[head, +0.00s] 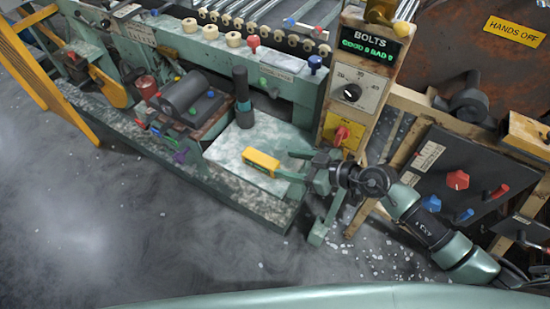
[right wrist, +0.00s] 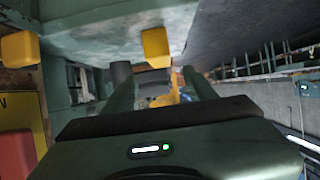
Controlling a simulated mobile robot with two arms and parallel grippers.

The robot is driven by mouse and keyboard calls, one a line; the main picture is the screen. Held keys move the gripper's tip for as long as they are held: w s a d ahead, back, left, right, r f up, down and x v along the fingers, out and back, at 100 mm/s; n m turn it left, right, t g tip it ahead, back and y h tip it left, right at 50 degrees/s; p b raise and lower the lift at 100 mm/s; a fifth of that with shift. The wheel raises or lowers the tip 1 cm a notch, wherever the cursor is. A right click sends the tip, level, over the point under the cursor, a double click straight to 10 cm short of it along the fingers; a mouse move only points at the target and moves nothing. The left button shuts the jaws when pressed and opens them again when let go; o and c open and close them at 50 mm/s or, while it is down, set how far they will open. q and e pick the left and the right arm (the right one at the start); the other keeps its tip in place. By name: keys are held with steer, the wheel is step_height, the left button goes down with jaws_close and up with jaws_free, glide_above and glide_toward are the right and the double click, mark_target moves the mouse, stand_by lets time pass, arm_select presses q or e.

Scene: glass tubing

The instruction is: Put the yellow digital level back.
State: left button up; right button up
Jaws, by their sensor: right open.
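The yellow digital level (head: 262,162) is a short yellow bar with a pale marked face. It lies on or just over the pale, speckled bed plate (head: 232,142) of the green machine, near the plate's front right edge. My right gripper (head: 291,166) is open at the level's right end, its fingers pointing left toward it. In the right wrist view the level's yellow end (right wrist: 156,47) appears ahead, between the lines of the two fingers (right wrist: 158,80). I cannot tell whether they touch it. My left gripper is not in view.
A dark upright cylinder (head: 242,97) stands behind the level. A grey motor-like drum (head: 185,92) is to its left. A post with a bolts display (head: 370,45), a dial and a red knob rises behind my right gripper. Open floor (head: 150,240) lies in front, with scattered shards at right.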

steer(key=v, duration=0.4)
steer(key=shift+d, duration=0.1)
stand_by(0.5)
